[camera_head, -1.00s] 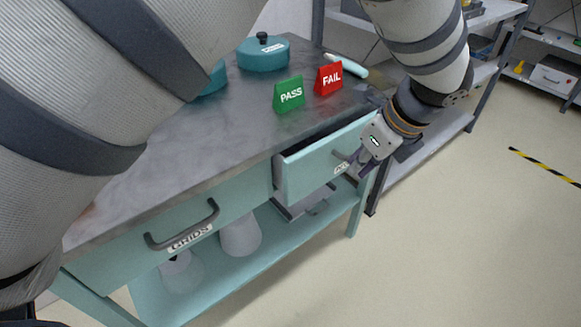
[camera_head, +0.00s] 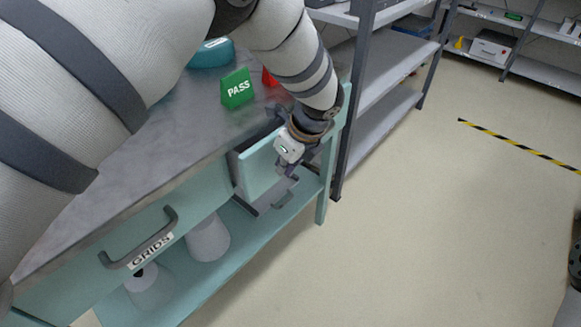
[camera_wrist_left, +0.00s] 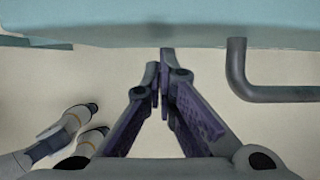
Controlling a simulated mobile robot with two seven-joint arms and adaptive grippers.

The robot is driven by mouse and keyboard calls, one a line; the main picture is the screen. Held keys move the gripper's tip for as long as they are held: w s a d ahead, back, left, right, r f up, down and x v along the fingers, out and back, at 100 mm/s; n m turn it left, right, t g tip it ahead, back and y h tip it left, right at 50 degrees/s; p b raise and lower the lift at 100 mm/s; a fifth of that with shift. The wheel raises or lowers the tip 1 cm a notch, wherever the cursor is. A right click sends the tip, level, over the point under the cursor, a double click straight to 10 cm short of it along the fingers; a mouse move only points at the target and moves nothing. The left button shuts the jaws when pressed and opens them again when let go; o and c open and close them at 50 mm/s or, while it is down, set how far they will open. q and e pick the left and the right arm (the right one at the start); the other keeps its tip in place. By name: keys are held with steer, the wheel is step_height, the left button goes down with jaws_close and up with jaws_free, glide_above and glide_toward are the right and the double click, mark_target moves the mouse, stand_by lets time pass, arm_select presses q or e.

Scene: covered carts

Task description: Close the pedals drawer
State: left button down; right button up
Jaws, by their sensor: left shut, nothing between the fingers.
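The right-hand drawer (camera_head: 257,171) of the teal cart is partly open, its front out past the cart's frame. Its label is hidden behind my arm. My left gripper (camera_head: 281,170) is at this drawer's front, outside it. In the left wrist view the drawer front (camera_wrist_left: 150,22) spans the top, and its dark handle (camera_wrist_left: 240,72) is right of my fingers. The left gripper (camera_wrist_left: 163,60) is shut and empty there, its tips at the front's lower edge. I cannot tell whether they touch. My right gripper is not in view.
The GRIDS drawer (camera_head: 165,222) is to the left, with its own handle. A green PASS sign (camera_head: 237,88) and a partly hidden red sign (camera_head: 268,78) stand on the grey top. A grey shelf rack (camera_head: 384,125) stands close right. The floor (camera_head: 430,230) in front is clear.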

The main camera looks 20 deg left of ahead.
mark_target(265, 154)
arm_select(q)
steer(key=a, duration=0.1)
steer(key=w+a, duration=0.1)
steer(key=a, duration=0.3)
steer(key=shift+w+a, duration=0.1)
steer(key=shift+w, duration=0.3)
steer(key=shift+a, duration=0.1)
